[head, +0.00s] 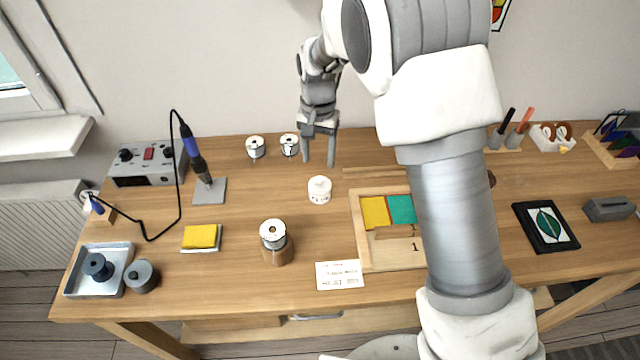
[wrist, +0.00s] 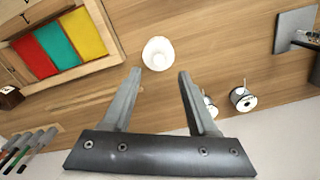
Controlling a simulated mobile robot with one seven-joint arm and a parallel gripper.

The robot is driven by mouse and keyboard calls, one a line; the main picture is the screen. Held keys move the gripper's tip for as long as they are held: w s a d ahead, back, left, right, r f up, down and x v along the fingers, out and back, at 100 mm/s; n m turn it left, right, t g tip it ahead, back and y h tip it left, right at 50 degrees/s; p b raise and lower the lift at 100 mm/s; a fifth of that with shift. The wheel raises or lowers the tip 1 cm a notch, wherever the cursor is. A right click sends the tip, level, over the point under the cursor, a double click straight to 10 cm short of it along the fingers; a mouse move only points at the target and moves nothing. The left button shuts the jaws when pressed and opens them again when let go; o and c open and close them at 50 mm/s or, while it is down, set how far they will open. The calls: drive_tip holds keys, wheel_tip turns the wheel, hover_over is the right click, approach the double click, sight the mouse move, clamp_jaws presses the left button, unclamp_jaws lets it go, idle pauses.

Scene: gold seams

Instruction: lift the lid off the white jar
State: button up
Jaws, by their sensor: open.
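The white jar (head: 319,192) stands upright on the wooden workbench, left of the wooden tray with coloured panels. Its pale lid with a small knob (head: 319,184) sits on top. In the wrist view the white jar (wrist: 159,53) shows beyond the fingertips, roughly centred between them. My gripper (head: 319,163) is open and empty, behind and above the jar in the head view. It also shows in the wrist view (wrist: 160,73), with both fingers spread and nothing between them. The line between lid and jar body is hard to make out in the wrist view.
Two wire spools (head: 256,147) (head: 289,145) stand at the back left of the jar. A larger spool on a copper-coloured can (head: 277,252) and a white card (head: 340,274) are in front. The wooden tray (head: 364,247) is close on the right. Bench around the jar is clear.

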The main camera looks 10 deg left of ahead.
sight(320, 178)
drive_tip(key=shift+w+d+f, duration=0.1)
drive_tip(key=shift+d+f, duration=0.05)
drive_tip(key=shift+f, duration=3.45)
drive_tip(key=shift+c, duration=0.2)
clamp_jaws()
